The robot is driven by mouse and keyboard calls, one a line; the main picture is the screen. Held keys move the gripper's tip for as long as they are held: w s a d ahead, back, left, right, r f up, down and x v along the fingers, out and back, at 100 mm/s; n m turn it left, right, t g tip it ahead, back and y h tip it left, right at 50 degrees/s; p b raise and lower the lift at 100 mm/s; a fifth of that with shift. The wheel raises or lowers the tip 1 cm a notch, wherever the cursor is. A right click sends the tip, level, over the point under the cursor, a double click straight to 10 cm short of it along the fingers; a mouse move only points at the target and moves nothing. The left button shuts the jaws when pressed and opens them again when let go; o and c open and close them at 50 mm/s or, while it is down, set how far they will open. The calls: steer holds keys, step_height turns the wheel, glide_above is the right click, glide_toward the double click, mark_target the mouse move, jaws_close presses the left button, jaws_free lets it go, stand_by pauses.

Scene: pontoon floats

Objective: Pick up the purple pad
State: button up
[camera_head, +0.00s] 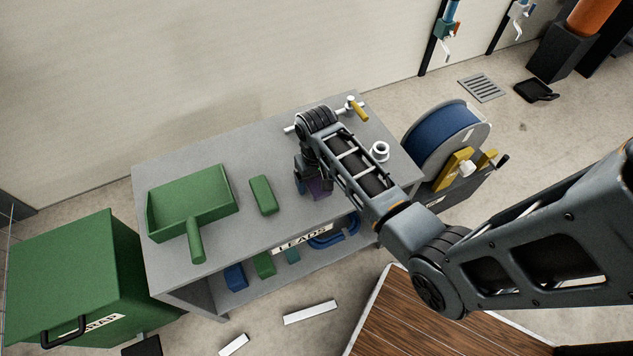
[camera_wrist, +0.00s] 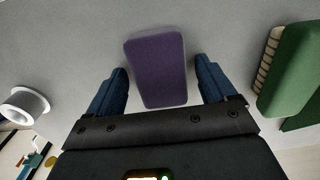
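The purple pad (camera_wrist: 156,70) lies on the grey top of the bench, a rounded block seen from above in the wrist view. In the head view the purple pad (camera_head: 318,187) shows only in part, behind my arm. My gripper (camera_wrist: 160,85) is open, with one blue finger on each side of the pad. A gap shows between each finger and the pad. In the head view my gripper (camera_head: 305,180) is over the bench top, partly hidden by my arm; I cannot tell its exact height above the surface.
A green brush-like block (camera_head: 263,195) and a green dustpan (camera_head: 192,205) lie left of the pad on the bench (camera_head: 240,237). A white spool (camera_head: 379,151) and a yellow-handled valve (camera_head: 357,108) stand to the right. A green bin (camera_head: 75,275) is at left, a blue reel (camera_head: 442,135) at right.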

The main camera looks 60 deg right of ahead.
mark_target(316, 180)
steer(key=c, duration=1.1)
steer(key=shift+o, duration=0.2)
step_height(316, 180, up, 4)
steer(key=shift+f, duration=0.1)
steer(key=s+d+r, duration=0.7)
steer(key=s+d, duration=0.1)
steer(key=shift+s, duration=0.3)
steer(key=shift+r, duration=0.1)
